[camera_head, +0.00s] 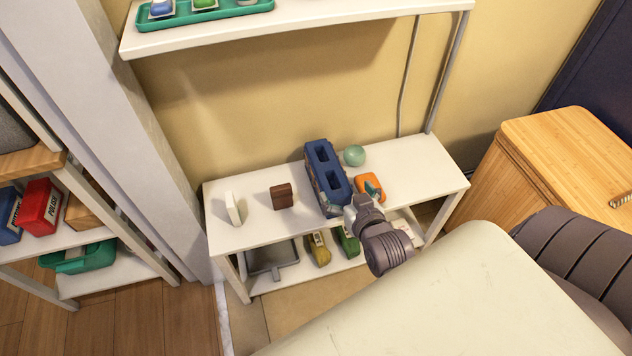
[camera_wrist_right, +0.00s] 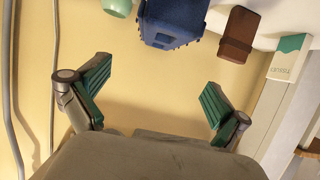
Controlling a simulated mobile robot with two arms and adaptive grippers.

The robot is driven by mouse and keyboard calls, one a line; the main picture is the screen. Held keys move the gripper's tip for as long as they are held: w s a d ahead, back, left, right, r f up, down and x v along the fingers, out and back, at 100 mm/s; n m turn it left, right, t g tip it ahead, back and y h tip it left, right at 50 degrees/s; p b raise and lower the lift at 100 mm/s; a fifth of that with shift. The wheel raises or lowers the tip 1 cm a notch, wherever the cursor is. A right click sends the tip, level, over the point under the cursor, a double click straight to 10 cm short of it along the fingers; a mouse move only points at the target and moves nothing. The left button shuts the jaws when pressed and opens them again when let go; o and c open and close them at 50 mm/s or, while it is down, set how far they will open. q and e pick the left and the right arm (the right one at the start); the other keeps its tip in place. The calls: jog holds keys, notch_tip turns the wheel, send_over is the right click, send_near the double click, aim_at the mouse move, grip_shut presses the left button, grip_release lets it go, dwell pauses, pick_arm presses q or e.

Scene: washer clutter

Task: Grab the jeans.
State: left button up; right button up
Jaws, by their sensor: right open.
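I cannot make out jeans for certain in either view. A dark blue blocky thing (camera_head: 327,178) with two openings in its top stands on the white shelf; I cannot tell if it is cloth. It also shows in the right wrist view (camera_wrist_right: 172,22), upside down, beyond and between my fingertips. My right gripper (camera_head: 353,208) is close to its near right end in the head view. In the wrist view the green-padded fingers (camera_wrist_right: 155,80) are wide apart with nothing between them. My left gripper is out of view.
On the white shelf (camera_head: 245,238) are a white box (camera_head: 232,208), a brown block (camera_head: 282,196), a green round thing (camera_head: 354,155) and an orange item (camera_head: 369,186). A grey tray (camera_head: 271,261) is below. A wooden cabinet (camera_head: 560,165) stands right.

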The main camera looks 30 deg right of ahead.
jog(key=b, duration=0.1)
send_near(328, 169)
jog(key=shift+x, duration=1.85)
jog(key=b+x, duration=0.2)
jog(key=x, duration=0.1)
jog(key=shift+s+f, duration=0.1)
jog(key=shift+f, duration=0.15)
jog(key=shift+w+d+f, duration=0.1)
jog(key=shift+w+d, duration=0.05)
jog(key=shift+w, duration=0.3)
jog(key=shift+w+f, duration=0.15)
jog(key=shift+w, duration=0.25)
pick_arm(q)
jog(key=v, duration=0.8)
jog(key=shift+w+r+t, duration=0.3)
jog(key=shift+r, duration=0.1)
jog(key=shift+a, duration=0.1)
pick_arm(e)
jog(key=c, duration=1.6)
jog(key=shift+c, duration=0.8)
